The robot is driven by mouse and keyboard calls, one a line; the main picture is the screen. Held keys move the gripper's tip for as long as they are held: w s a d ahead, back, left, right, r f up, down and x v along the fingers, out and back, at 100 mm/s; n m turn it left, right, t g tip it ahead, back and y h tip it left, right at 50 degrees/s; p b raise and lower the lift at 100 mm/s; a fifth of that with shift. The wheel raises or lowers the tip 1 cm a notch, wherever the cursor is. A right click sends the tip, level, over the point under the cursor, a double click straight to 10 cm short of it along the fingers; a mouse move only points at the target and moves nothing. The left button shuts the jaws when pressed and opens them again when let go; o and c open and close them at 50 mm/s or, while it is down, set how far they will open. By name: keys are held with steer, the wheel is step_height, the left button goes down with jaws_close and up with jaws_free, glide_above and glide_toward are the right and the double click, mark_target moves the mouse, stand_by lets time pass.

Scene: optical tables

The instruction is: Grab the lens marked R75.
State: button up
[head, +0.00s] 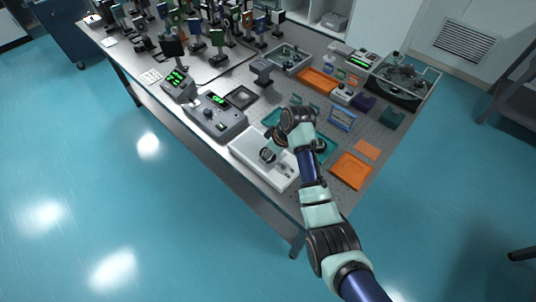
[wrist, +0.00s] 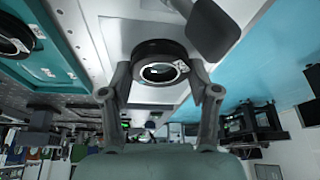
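A black round lens mount (wrist: 160,65) sits between the two fingers of my gripper (wrist: 160,78) in the wrist view. Its glass faces the camera, and a small white label on its rim is too small to read. The fingertips are spread to about the mount's width, one close to each side; I cannot tell whether they touch it. In the head view my gripper (head: 268,156) is low over the white tray (head: 248,143), and my arm hides part of the area. Another round black mount (wrist: 14,38) lies in the teal tray (wrist: 50,60) at left in the wrist view.
A dark flat paddle-like part (wrist: 210,30) stands close beyond the right finger. A grey instrument box (head: 215,118) stands left of the white tray. Orange trays (head: 351,170) and a blue frame (head: 341,118) are to the right. Many posts crowd the table's far left.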

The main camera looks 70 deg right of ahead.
steer(key=c, duration=0.6)
step_height(320, 180, up, 20)
steer(key=p, duration=0.5)
steer(key=shift+c, duration=0.2)
